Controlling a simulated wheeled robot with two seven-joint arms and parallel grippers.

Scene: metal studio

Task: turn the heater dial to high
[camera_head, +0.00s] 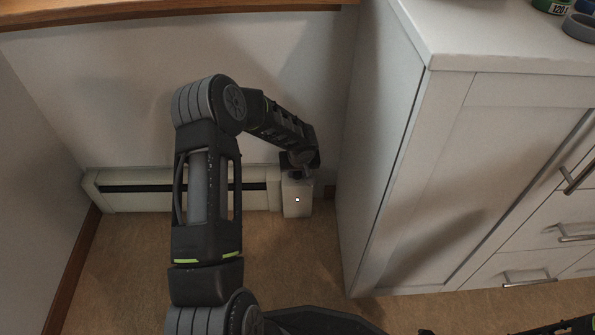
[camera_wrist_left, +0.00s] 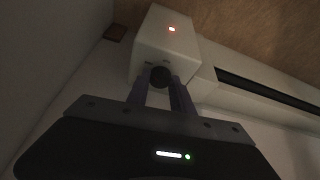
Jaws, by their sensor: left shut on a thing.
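The heater (camera_head: 130,198) is a long, low white unit along the base of the wall, with a dark slot. Its white control box (camera_head: 297,200) is at its right end, with a small glowing red light on the front. In the left wrist view the control box (camera_wrist_left: 168,45) is straight ahead, and a round dark dial (camera_wrist_left: 160,77) shows on the face toward me. My left gripper (camera_wrist_left: 161,88) is shut on the dial, one finger on each side. In the head view my left gripper (camera_head: 302,172) is at the top of the box; the dial is hidden there.
A white cabinet (camera_head: 385,150) with drawers stands close to the right of the control box. A wooden ledge (camera_head: 150,10) runs along the top of the wall. The brown floor (camera_head: 290,265) in front of the heater is clear.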

